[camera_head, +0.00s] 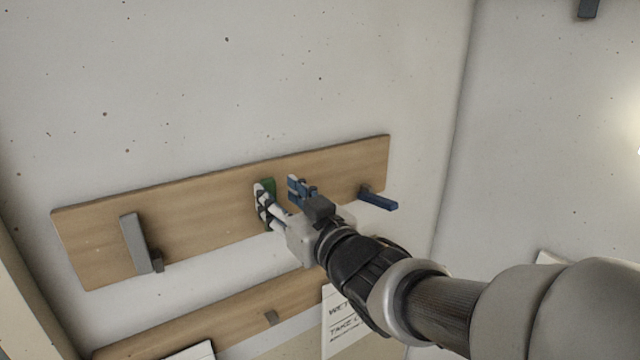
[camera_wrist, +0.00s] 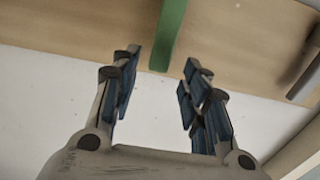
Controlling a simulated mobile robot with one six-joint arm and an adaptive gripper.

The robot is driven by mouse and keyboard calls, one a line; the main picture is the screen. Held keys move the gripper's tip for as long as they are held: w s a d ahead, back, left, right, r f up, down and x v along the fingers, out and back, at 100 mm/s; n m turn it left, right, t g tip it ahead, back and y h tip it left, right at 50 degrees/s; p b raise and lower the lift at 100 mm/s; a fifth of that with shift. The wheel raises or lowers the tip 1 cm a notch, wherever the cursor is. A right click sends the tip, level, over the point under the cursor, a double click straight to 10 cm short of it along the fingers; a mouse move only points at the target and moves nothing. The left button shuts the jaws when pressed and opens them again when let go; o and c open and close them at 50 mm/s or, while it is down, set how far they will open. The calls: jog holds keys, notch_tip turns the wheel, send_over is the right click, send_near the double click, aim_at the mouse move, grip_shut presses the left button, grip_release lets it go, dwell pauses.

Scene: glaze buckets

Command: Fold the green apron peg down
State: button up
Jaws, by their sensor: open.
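My gripper (camera_head: 280,190) is open and empty, close in front of the board at the peg. In the wrist view the green peg's end lies beyond and between my gripper's fingertips (camera_wrist: 160,74). I cannot tell whether a finger touches it.
The upper board (camera_head: 200,207) also bears a grey peg (camera_head: 135,243) at left and a blue peg (camera_head: 378,198) sticking out at right. A dark peg (camera_wrist: 306,68) shows at right in the wrist view. A lower board (camera_head: 230,312) and a sign (camera_head: 345,318) are below.

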aim_at(270, 187)
jog(key=shift+x, duration=2)
jog(key=shift+c, duration=0.3)
grip_shut()
